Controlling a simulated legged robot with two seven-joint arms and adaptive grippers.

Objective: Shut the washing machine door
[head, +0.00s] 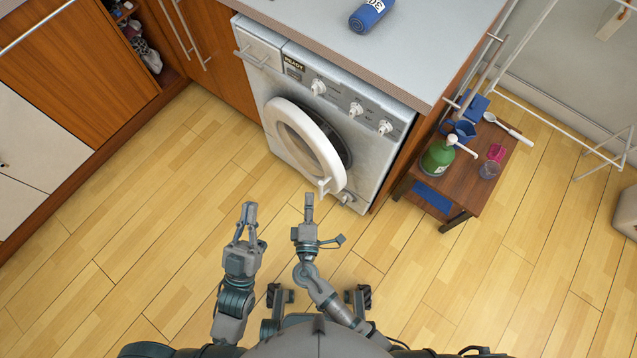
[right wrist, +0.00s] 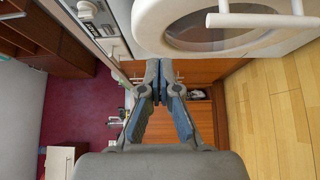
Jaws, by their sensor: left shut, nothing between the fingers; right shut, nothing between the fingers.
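The washing machine (head: 325,115) stands under the counter in the head view. Its round white door (head: 306,143) hangs ajar, swung out from the front, with a white handle (head: 327,186) on its near edge. In the right wrist view the door (right wrist: 170,25) fills the top and its handle (right wrist: 258,19) sticks out at the upper right. My right gripper (head: 309,198) is shut and empty, just in front of the door's near edge, apparently apart from it. It also shows in the right wrist view (right wrist: 159,65). My left gripper (head: 249,209) is shut and empty, further left over the floor.
A small wooden side table (head: 460,175) with a green soap bottle (head: 437,158) stands right of the machine. A blue rolled item (head: 367,15) lies on the counter (head: 420,50). A white drying rack (head: 560,105) stands at the right. The floor on the left is clear.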

